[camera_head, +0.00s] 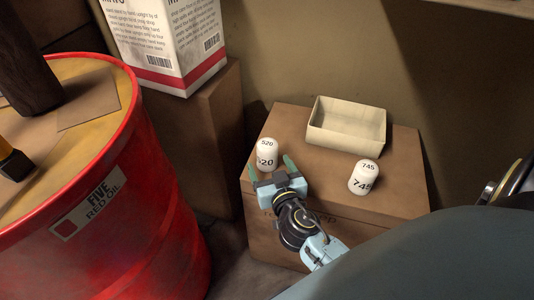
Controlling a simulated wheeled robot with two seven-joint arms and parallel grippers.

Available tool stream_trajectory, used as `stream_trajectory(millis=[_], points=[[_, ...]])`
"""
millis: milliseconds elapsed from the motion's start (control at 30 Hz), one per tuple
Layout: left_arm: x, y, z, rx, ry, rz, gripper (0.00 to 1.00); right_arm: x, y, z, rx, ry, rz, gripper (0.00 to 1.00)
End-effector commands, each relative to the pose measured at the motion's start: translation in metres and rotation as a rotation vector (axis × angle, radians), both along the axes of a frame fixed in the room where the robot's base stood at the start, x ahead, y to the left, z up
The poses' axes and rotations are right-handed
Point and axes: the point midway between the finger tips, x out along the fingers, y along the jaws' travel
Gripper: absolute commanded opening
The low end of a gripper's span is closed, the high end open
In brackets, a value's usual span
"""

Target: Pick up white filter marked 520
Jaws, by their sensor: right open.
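The white filter marked 520 (266,154) stands upright near the left front edge of a brown cardboard box (399,194). My right gripper (272,172) is just in front of it, with its green-tipped fingers spread apart and pointing toward it. One finger is at the filter's lower left and the other at its right. I cannot tell whether either finger touches it. A second white filter, marked 745 (364,178), stands to the right on the same box. My left gripper is not in view.
An open, empty cream tray (346,139) sits at the back of the box. A red oil drum (120,235) stands at the left, with a dark object and cardboard on top. A white and red carton (165,78) rests on another brown box behind.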

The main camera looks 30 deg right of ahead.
Motion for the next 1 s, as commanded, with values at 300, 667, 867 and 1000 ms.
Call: stream_trajectory(millis=[300, 667, 867, 1000], points=[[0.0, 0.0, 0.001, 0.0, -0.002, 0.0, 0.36, 0.025, -0.009, -0.006, -0.001, 0.0, 0.0, 0.78], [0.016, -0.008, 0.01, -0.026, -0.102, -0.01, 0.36, 0.064, -0.026, -0.017, 0.001, 0.002, 0.0, 0.78], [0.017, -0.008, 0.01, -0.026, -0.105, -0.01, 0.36, 0.065, -0.026, -0.017, 0.002, 0.003, 0.0, 0.78], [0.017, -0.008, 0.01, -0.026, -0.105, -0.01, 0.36, 0.065, -0.026, -0.017, 0.002, 0.003, 0.0, 0.65]])
